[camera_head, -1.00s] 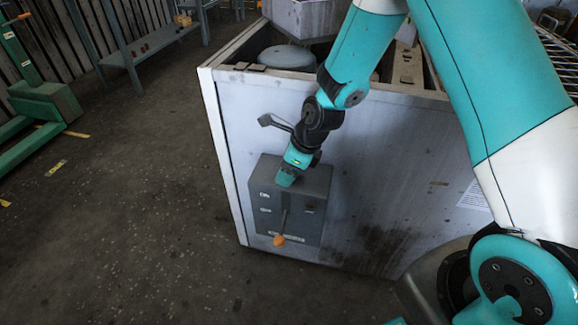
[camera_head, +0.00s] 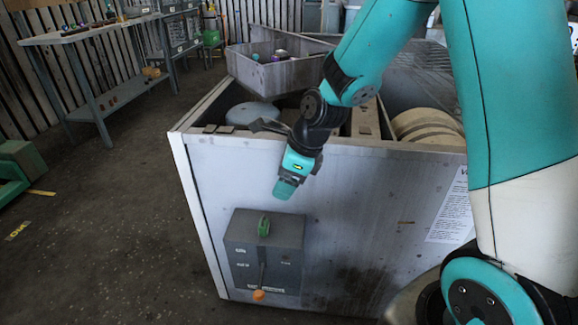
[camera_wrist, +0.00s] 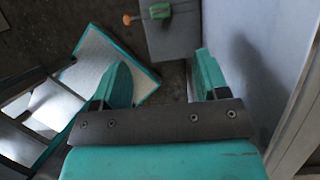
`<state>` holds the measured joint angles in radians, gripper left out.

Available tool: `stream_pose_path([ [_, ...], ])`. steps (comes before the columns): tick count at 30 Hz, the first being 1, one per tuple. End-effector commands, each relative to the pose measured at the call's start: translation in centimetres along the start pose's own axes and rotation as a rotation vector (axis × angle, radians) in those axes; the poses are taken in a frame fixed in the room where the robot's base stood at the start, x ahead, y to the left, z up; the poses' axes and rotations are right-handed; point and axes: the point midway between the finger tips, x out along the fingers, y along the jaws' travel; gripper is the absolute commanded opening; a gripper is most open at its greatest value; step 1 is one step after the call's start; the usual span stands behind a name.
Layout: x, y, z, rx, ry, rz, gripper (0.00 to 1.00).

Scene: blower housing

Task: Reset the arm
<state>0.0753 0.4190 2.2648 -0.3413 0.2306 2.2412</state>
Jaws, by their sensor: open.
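My gripper (camera_head: 286,187) hangs in front of the white panel of the blower housing (camera_head: 340,200), above and slightly right of a grey control box (camera_head: 262,232). The wrist view shows its two teal fingers apart with nothing between them (camera_wrist: 162,88).
The housing's open top holds a grey tray (camera_head: 275,75) with small items and tan round parts (camera_head: 428,125). A workbench (camera_head: 90,90) stands at the back left.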

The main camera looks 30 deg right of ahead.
Motion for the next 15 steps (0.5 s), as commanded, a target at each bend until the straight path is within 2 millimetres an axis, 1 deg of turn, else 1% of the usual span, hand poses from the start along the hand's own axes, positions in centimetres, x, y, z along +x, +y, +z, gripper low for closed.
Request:
stream_pose_path([
  [1,-0.8,0.0,0.1,0.000,-0.001,-0.001,0.68],
  [5,-1.8,0.0,0.0,0.000,0.000,0.000,0.68],
  [15,-1.9,0.0,0.0,0.000,0.001,0.001,0.68],
])
